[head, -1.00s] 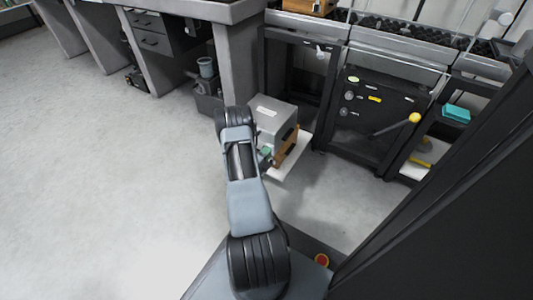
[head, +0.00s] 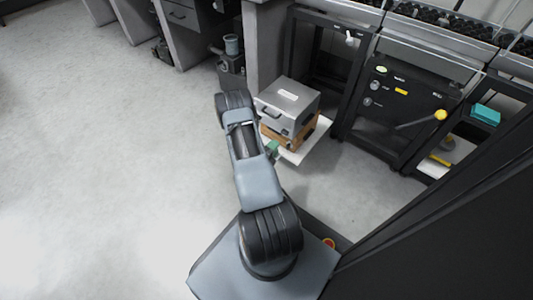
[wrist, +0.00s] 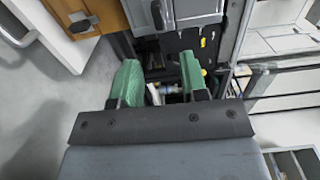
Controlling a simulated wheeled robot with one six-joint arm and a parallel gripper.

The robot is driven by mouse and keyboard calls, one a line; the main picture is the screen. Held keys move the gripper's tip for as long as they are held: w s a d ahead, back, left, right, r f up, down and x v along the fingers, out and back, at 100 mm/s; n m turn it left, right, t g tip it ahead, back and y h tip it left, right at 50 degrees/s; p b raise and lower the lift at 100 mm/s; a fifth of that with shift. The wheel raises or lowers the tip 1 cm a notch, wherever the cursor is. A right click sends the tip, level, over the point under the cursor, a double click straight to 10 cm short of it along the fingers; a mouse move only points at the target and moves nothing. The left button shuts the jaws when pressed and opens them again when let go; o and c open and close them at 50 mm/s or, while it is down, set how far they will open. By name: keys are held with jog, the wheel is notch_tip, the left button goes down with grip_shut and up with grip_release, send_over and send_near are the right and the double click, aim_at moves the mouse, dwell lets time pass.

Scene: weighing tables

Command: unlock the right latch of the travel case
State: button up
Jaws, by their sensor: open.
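A grey case (head: 288,101) with a pale label on top and a dark handle on its front sits on a brown wooden case (head: 303,138). I cannot tell for sure which is the travel case. In the wrist view the grey case (wrist: 197,9) shows at the top edge, with a dark latch (wrist: 158,15) beside the wooden case (wrist: 108,14). A metal latch (wrist: 82,24) shows on the wooden case. My gripper (wrist: 160,82) is open and empty, its green fingers apart from the cases. In the head view it is mostly hidden behind my arm.
The cases stand on a white board (head: 307,150). Behind is a dark cabinet (head: 385,105) with a yellow-knobbed lever (head: 440,115). A teal box (head: 485,115) sits at the right. A grey bin (head: 232,75) stands at the back. The floor at the left is clear.

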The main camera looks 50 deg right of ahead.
jog(key=shift+a+p, duration=0.55)
jog(key=shift+a, duration=2.2)
